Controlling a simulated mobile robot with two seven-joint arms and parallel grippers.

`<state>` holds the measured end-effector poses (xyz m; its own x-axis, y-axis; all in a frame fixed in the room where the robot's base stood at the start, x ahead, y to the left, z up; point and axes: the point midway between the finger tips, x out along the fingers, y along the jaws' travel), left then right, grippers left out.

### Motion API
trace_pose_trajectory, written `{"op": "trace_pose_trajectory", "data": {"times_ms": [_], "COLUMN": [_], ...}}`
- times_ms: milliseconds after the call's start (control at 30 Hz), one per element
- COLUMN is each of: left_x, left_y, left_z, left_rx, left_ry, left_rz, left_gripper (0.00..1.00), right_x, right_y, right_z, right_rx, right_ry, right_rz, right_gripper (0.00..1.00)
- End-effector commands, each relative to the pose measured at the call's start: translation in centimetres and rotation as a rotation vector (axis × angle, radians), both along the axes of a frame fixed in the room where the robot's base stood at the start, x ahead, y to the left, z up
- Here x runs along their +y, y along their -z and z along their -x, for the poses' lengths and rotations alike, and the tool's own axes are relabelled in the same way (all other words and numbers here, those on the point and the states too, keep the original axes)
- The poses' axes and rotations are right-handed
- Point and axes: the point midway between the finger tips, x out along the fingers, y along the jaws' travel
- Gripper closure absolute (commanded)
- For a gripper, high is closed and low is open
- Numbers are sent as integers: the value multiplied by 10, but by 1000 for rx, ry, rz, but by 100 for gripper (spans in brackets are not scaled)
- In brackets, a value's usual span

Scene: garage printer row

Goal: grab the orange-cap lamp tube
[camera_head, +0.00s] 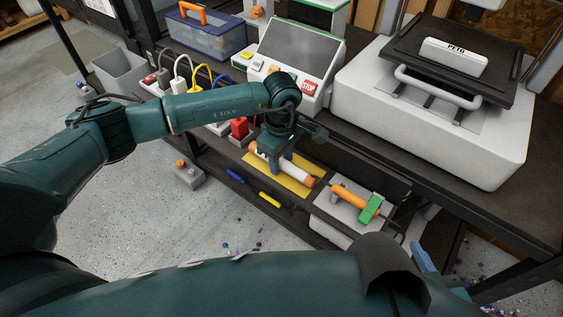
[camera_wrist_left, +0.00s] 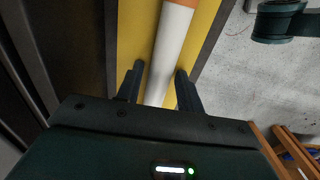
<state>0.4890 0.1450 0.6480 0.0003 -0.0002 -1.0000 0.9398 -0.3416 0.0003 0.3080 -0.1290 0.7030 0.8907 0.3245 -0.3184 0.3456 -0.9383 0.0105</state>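The lamp tube (camera_head: 266,163) is white with orange end caps and lies on a yellow mat (camera_head: 282,185) on the lower shelf. In the left wrist view, the tube (camera_wrist_left: 172,45) runs from the top down between my fingers, with one orange cap cut off at the top edge. My left gripper (camera_wrist_left: 160,72) is open, with one finger on each side of the tube. A strip of yellow shows between the tube and the left finger; the right finger looks very close to the tube. In the head view, my left gripper (camera_head: 284,164) points down over the tube and hides its middle.
An orange-handled tool with a green block (camera_head: 370,208) lies on a white box (camera_head: 342,217) right of the mat. A red object (camera_head: 239,128) stands behind the tube. Yellow and blue markers (camera_head: 269,200) lie near the shelf front. A white press (camera_head: 430,120) fills the upper right.

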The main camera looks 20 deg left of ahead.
Motion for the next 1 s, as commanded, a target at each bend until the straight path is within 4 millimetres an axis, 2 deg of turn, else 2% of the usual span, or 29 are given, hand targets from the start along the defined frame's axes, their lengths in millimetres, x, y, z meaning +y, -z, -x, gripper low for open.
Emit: {"op": "trace_pose_trajectory", "data": {"times_ms": [67, 400, 667, 767, 1000], "left_x": [0, 0, 0, 0, 0], "left_y": [0, 0, -3, -13, -61], "left_z": [0, 0, 0, -1, -1], "left_rx": [0, 0, -1, -2, -4], "left_ry": [0, -1, -1, 0, 1], "left_rz": [0, 0, 0, 0, 0], "left_gripper": [70, 98, 99, 99, 99], "right_x": [0, 0, 0, 0, -2], "right_y": [0, 0, -1, -4, -13], "right_z": [0, 0, 0, 0, 0], "right_rx": [0, -1, -2, -2, -10], "right_ry": [-1, -1, -1, 0, 10], "right_rz": [0, -1, -1, -4, -20], "right_gripper": [64, 64, 64, 64, 64]}}
